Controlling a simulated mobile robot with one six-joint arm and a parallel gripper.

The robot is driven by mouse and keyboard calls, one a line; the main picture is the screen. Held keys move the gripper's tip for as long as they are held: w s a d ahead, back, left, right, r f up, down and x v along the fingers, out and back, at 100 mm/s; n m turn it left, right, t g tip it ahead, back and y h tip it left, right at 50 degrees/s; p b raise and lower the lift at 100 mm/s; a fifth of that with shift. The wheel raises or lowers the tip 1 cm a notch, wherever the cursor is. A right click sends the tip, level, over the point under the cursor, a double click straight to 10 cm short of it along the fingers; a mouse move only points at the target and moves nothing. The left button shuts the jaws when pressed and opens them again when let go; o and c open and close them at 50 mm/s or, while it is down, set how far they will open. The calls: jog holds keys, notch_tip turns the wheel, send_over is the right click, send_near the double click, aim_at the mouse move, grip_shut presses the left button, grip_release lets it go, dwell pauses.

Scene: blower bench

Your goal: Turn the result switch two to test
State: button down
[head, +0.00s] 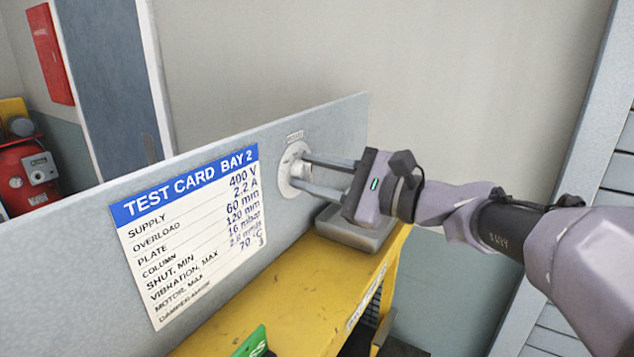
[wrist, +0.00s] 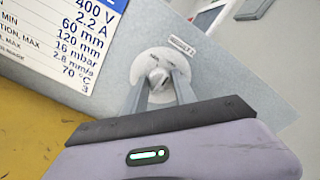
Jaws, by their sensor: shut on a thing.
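The result switch (head: 297,168) is a pale knob on a round white plate, set on the grey upright panel to the right of the test card. It also shows in the wrist view (wrist: 158,77), with a small label above it that is too small to read fully. My gripper (head: 304,174) reaches it from the right in the head view. Its two fingers are shut on the knob, one on each side; the wrist view shows my gripper (wrist: 158,86) from behind. The fingers hide part of the knob, and I cannot tell which marking it points to.
A test card (head: 190,228) for bay 2 is on the grey panel (head: 60,275). Below is a yellow bench top (head: 300,300) with a grey tray (head: 355,232) under my gripper and a green item (head: 252,343) at the front. Red equipment (head: 25,175) stands at far left.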

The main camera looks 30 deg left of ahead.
dwell(0.4)
jog(key=c, duration=1)
grip_release()
jog(key=s+d, duration=0.1)
jog(key=d, duration=1.6)
jog(key=shift+s+d+b, duration=0.2)
jog(key=shift+s+b, duration=0.05)
jog(key=shift+b, duration=0.2)
